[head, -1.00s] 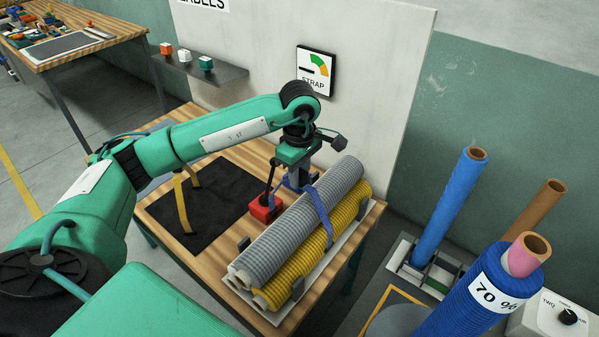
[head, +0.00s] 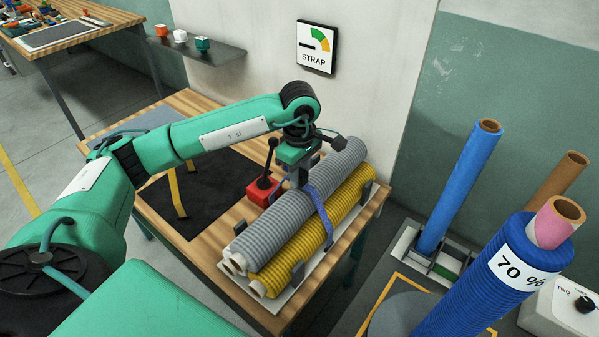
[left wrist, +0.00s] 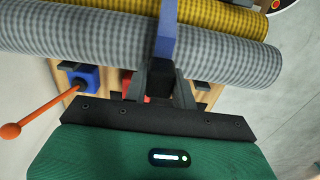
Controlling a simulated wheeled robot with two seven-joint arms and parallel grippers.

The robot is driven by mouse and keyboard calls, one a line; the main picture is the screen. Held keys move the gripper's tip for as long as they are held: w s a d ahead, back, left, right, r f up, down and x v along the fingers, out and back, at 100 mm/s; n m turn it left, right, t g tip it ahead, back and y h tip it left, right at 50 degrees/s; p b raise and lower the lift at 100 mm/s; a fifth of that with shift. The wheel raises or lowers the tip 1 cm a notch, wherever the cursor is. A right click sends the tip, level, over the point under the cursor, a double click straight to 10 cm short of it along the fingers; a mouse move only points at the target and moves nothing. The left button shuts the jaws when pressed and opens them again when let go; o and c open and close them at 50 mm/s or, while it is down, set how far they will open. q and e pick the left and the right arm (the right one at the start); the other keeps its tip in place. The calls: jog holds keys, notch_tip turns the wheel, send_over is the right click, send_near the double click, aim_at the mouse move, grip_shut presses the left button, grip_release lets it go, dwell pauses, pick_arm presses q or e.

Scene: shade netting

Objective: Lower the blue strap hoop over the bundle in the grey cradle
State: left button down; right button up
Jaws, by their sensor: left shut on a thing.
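A grey ribbed roll (head: 285,208) and a yellow ribbed roll (head: 300,250) lie side by side as a bundle in the cradle (head: 298,272), whose pale base and dark uprights show at the edges. The blue strap hoop (head: 319,206) crosses over the top of both rolls around mid-length; its far and under sides are hidden. My left gripper (head: 302,178) is shut on the strap at the grey roll's side. In the left wrist view the strap (left wrist: 166,38) rises from between the fingers (left wrist: 160,85) across the grey roll. My right gripper is not in view.
A red box (head: 262,191) with a black lever stands close to the gripper. A yellow strap (head: 178,192) stands on a dark mat (head: 212,205) to the left. A wall panel (head: 390,60) is behind; upright rolls, including a blue one (head: 458,190), stand right.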

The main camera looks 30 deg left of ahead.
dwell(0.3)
pick_arm(q)
jog(key=c, duration=1.1)
grip_release()
jog(key=shift+o, duration=0.2)
